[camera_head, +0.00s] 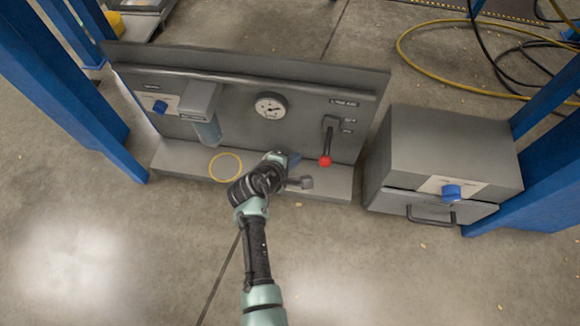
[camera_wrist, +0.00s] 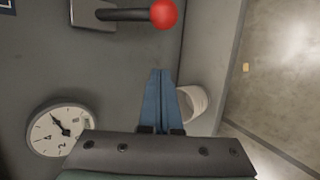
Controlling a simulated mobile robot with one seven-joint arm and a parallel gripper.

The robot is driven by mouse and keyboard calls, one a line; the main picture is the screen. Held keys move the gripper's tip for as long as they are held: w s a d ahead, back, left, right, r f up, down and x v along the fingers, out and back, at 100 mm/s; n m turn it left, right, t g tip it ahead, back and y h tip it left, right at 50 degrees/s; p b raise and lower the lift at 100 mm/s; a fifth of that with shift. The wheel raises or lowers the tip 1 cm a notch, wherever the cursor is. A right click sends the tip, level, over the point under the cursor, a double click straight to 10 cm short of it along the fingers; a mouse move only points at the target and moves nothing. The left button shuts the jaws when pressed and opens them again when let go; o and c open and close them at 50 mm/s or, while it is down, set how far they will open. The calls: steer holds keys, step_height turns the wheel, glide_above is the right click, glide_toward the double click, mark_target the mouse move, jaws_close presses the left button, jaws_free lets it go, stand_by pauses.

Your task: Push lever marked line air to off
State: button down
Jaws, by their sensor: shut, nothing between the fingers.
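The lever (camera_head: 327,141) is a dark handle with a red ball knob (camera_head: 325,161), mounted on the right part of the grey upright panel (camera_head: 233,119). It hangs downward. A label plate (camera_head: 343,102) sits above it, and two small labels beside it are too small to read surely. In the wrist view the lever (camera_wrist: 125,15) and its red knob (camera_wrist: 163,14) show at the top edge. My gripper (camera_head: 294,158) is left of the knob, in front of the panel. Its blue fingers (camera_wrist: 159,75) are shut together and empty, apart from the lever.
A round gauge (camera_head: 270,106) is left of the lever. A white round object (camera_wrist: 193,103) sits beside my fingers. A yellow ring (camera_head: 225,167) lies on the panel's ledge (camera_head: 180,157). A grey box (camera_head: 450,150) with a blue knob stands right. Blue posts flank the area.

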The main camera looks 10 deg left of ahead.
mark_target(327, 149)
steer(key=d+b, duration=0.2)
steer(key=d, duration=0.1)
steer(key=w+d+f+b, duration=0.1)
steer(key=shift+w+d+f+b, duration=0.1)
steer(key=shift+d+b, duration=0.15)
steer(key=shift+b, duration=0.1)
stand_by(0.5)
steer(key=shift+r+p, duration=0.4)
steer(key=shift+p, duration=0.75)
steer(key=shift+s+r+g+p, duration=0.35)
steer(key=shift+r+g+p, duration=0.5)
steer(key=shift+p, duration=1.45)
